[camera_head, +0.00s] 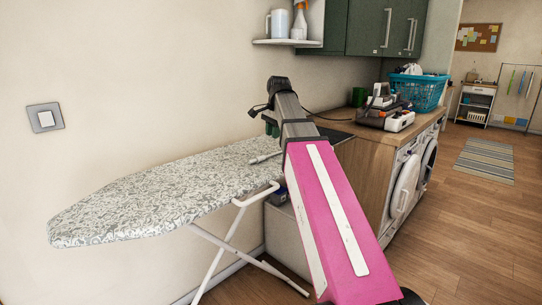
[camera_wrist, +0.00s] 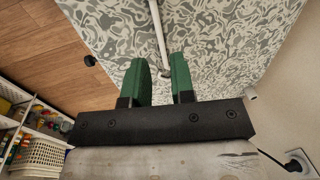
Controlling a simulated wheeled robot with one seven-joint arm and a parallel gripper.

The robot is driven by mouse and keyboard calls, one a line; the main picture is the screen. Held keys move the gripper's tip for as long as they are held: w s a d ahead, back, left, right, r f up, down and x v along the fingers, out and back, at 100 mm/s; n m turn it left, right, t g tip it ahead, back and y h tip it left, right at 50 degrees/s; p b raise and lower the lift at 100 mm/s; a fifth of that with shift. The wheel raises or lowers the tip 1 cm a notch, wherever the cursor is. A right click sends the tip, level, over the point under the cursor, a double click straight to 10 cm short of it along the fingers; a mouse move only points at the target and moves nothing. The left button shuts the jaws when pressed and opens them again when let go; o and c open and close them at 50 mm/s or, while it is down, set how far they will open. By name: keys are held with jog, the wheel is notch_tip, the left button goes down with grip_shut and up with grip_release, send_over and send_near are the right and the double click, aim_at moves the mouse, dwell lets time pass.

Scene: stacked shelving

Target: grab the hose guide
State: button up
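A thin white rod, which looks like the hose guide (camera_head: 265,157), is at the right end of the patterned ironing board (camera_head: 150,197). In the wrist view the white rod (camera_wrist: 156,28) runs down from the top edge, and its lower end shows in the gap between my fingers. My gripper (camera_wrist: 156,68) has two green fingers spread apart with nothing clamped between them. In the head view my gripper (camera_head: 271,129) hangs just above the rod; my arm hides part of the area. I cannot tell how far the fingertips are above the board.
A wooden counter (camera_head: 365,153) with an appliance (camera_head: 387,110) and a blue laundry basket (camera_head: 418,90) stands to the right, above white washing machines (camera_head: 405,187). The wall is close behind the board. A wall shelf (camera_head: 286,42) hangs above.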

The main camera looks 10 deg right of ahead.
aim_at(272, 151)
jog(key=f, duration=0.3)
jog(key=shift+w+a+f, duration=0.15)
jog(key=shift+w+f, duration=0.05)
jog(key=shift+f, duration=0.1)
jog(key=shift+w+f, duration=0.2)
jog(key=shift+f, duration=1.1)
jog(key=shift+w+f, duration=0.15)
jog(key=shift+f, duration=1.1)
jog(key=shift+c, duration=0.3)
grip_shut()
